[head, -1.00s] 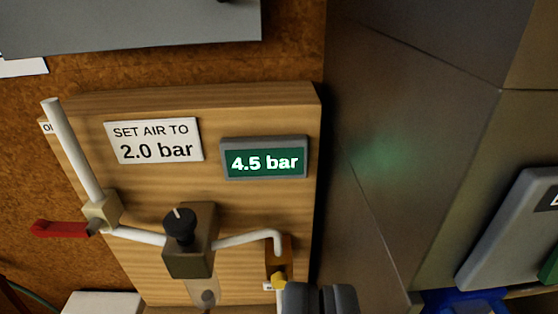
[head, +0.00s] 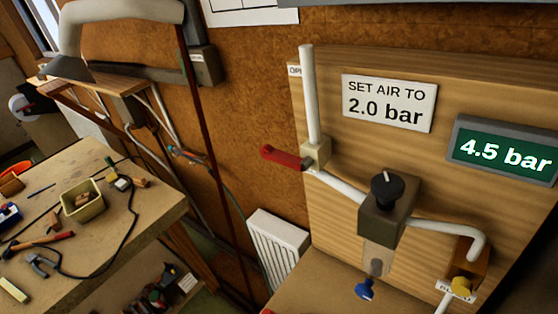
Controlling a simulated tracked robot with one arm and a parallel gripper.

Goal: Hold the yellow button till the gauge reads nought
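The yellow button (head: 464,286) is at the lower right of the wooden panel (head: 480,90), on a small brown block (head: 472,258) at the end of a white pipe. The gauge (head: 505,155) is a grey-framed green display above it, at the right edge of the view. It reads 4.5 bar. A small label under the button is too small to read in full. My gripper is out of view, and nothing is seen touching the button.
A red lever (head: 283,158), a regulator with a black knob (head: 386,190) and a blue knob (head: 365,290) are on the panel's pipework. A sign (head: 390,102) reads SET AIR TO 2.0 bar. A cluttered workbench (head: 110,225) and a white radiator (head: 277,245) are at left.

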